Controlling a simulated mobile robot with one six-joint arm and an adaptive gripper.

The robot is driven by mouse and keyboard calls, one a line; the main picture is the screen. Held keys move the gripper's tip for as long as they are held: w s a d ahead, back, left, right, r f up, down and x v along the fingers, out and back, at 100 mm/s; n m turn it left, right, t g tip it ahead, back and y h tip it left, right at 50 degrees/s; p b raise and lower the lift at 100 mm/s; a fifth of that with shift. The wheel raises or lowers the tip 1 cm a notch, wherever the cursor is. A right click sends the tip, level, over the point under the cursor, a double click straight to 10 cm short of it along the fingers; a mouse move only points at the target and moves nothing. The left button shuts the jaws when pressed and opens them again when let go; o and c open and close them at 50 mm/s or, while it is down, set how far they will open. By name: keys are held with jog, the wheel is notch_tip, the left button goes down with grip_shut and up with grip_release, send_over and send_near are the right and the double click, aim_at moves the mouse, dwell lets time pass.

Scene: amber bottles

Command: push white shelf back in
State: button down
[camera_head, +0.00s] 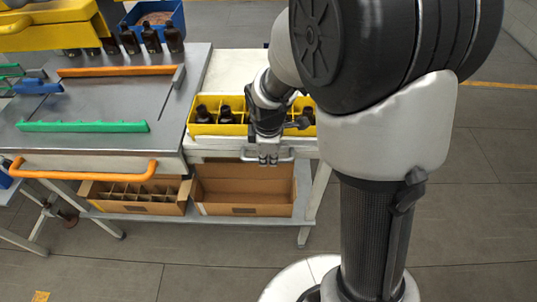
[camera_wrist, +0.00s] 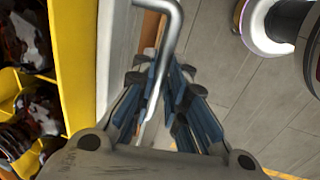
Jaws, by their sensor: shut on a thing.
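The white shelf (camera_head: 212,144) shows as a white front edge under a yellow divided bin, right of the grey worktable. A metal bar handle (camera_head: 288,156) is on its front. My gripper (camera_head: 268,160) is at this handle, pointing down, and is shut on it. In the wrist view the handle (camera_wrist: 167,75) passes between the blue-padded fingers (camera_wrist: 165,100), and the white shelf edge (camera_wrist: 112,45) runs along the left. The middle of the handle is hidden by my gripper in the head view.
The yellow bin (camera_head: 205,130) holds dark bottles and sits on the shelf. Cardboard boxes (camera_head: 244,209) stand on a lower rack. An orange handle (camera_head: 85,175) fronts the grey table (camera_head: 110,100), which has orange and green bars. The floor in front is clear.

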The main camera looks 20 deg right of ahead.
dwell(0.3)
jog(key=shift+w+d+p, duration=0.25)
jog(key=shift+w+p, duration=0.1)
jog(key=shift+w, duration=0.4)
jog(key=shift+w+d+p, duration=0.25)
jog(key=shift+w+p, duration=0.05)
jog(key=shift+w, duration=0.45)
jog(key=c, duration=1.6)
grip_release()
jog(key=shift+w, duration=0.1)
jog(key=shift+c, duration=0.2)
jog(key=shift+o, duration=0.2)
notch_tip(320, 180, up, 12)
jog(key=s, duration=0.2)
jog(key=shift+s+a, duration=0.15)
jog(key=shift+a, duration=0.2)
jog(key=shift+f, duration=0.1)
